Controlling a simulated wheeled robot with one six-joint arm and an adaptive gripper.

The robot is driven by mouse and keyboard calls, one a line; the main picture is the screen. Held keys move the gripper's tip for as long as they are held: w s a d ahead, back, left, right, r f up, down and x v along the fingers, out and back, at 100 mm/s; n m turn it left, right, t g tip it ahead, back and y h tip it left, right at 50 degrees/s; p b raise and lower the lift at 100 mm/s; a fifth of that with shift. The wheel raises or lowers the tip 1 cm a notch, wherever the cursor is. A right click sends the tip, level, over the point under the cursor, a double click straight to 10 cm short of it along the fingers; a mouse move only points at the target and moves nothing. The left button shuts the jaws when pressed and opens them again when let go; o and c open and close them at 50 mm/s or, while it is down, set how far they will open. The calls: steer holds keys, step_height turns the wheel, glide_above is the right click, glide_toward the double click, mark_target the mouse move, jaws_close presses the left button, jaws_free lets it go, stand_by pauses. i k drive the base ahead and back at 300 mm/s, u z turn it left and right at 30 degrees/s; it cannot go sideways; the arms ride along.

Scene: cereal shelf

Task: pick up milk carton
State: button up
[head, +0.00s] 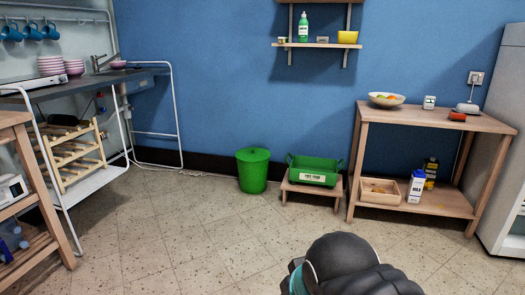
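The milk carton (416,187) is white and blue with dark lettering. It stands upright on the lower shelf of the wooden table (445,203) at the right in the head view. A dark, rounded part of my arm with a teal band shows at the bottom centre, well apart from the carton. My gripper's fingers are not in view.
A green bin (253,172) and a green tub (314,172) on a low wooden stool (311,191) stand by the blue wall. A pale fridge (502,140) is at the right edge. A sink counter (80,80) is at left. The tiled floor in front is clear.

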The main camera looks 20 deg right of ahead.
mark_target(418, 178)
steer(key=z, duration=1.15)
steer(key=i, duration=1.3)
steer(key=z, duration=0.85)
steer(key=i, duration=1.15)
steer(key=z, duration=0.15)
